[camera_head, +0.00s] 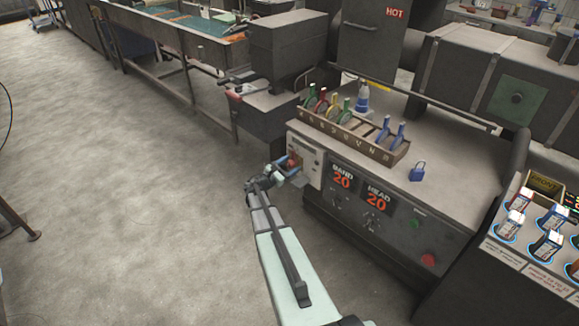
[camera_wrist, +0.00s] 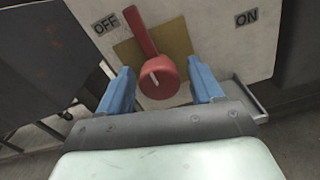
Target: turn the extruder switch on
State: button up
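The extruder switch (camera_wrist: 160,75) is a red rotary handle on a pale panel (camera_wrist: 215,35) in the wrist view. Its lever tilts up and to the left, toward the OFF label (camera_wrist: 105,23). The ON label (camera_wrist: 246,17) is at the upper right. My gripper (camera_wrist: 164,80) has its two blue fingers apart, one on each side of the red knob, with gaps visible. In the head view my gripper (camera_head: 284,171) is at the panel on the left end of the machine, and the red switch (camera_head: 292,161) shows only in part behind it.
Displays reading BAND 20 and HEAD 20 (camera_head: 376,200) are right of the panel. A rack of coloured padlocks and tags (camera_head: 352,138) and a blue padlock (camera_head: 417,172) are on the machine top. A red button (camera_head: 428,260) is low on the front. Open floor (camera_head: 130,200) lies left.

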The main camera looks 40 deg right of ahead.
jog(key=c, duration=1)
jog(key=shift+o, duration=0.2)
jog(key=shift+m, duration=0.4)
jog(key=m, duration=1.2)
jog(key=shift+w+r+m, duration=0.1)
jog(key=shift+m, duration=0.3)
jog(key=m, duration=0.4)
jog(key=shift+d+m, duration=0.1)
jog(key=shift+m, duration=0.2)
